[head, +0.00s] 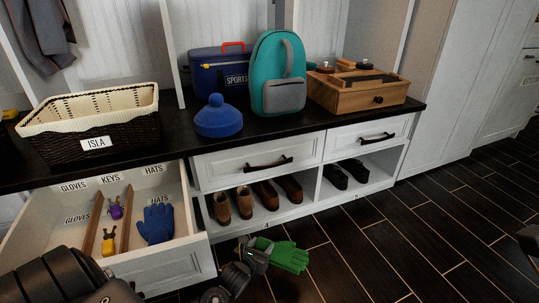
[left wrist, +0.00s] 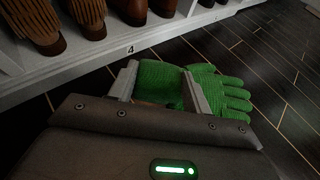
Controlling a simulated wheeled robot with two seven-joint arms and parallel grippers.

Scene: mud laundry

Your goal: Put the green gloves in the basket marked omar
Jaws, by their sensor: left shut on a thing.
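The green gloves (head: 284,254) are held by my left gripper (head: 258,250), low over the dark floor in front of the shoe cubbies. In the left wrist view the green knit gloves (left wrist: 222,92) sit between the two fingers of the left gripper (left wrist: 165,88), with the glove fingers sticking out to the right. A dark wicker basket (head: 130,132) with a cream liner stands on the bench top at the left. Its label (head: 96,143) reads ISLA. No basket marked omar shows in these views. My right gripper is not in view.
An open drawer (head: 185,262) at lower left has labels, dividers, a blue glove (head: 157,223) and keys. The bench holds a blue hat (head: 218,118), teal backpack (head: 278,75), SPORTS bin (head: 212,75) and wooden box (head: 358,92). Shoes (head: 268,195) fill cubbies below.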

